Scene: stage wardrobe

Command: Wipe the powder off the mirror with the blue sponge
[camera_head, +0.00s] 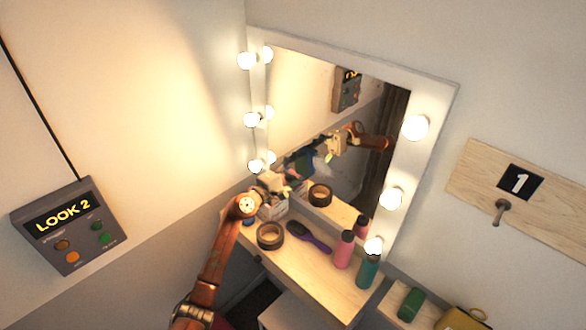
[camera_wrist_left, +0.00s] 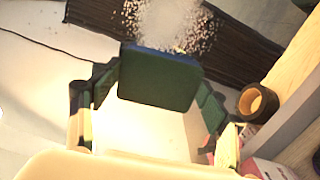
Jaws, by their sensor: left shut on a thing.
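The lit mirror (camera_head: 310,85) stands against the wall at the back of the dressing table. My left gripper (camera_head: 277,184) is at its lower left part, close to the glass, and the arm reflects in it. In the left wrist view this gripper (camera_wrist_left: 155,100) is shut on the blue sponge (camera_wrist_left: 160,78), which looks dark blue-green. A white speckled patch of powder (camera_wrist_left: 170,22) shows on the glass just beyond the sponge's top edge. I cannot tell whether the sponge touches the glass. The powder is not clear in the head view. My right gripper is not in view.
On the wooden table (camera_head: 300,265) are a tape roll (camera_head: 270,236), a purple brush (camera_head: 308,237), a pink bottle (camera_head: 344,250) and a teal bottle (camera_head: 368,271). Glowing bulbs (camera_head: 415,127) line the mirror frame. A "LOOK 2" box (camera_head: 68,226) hangs on the left wall.

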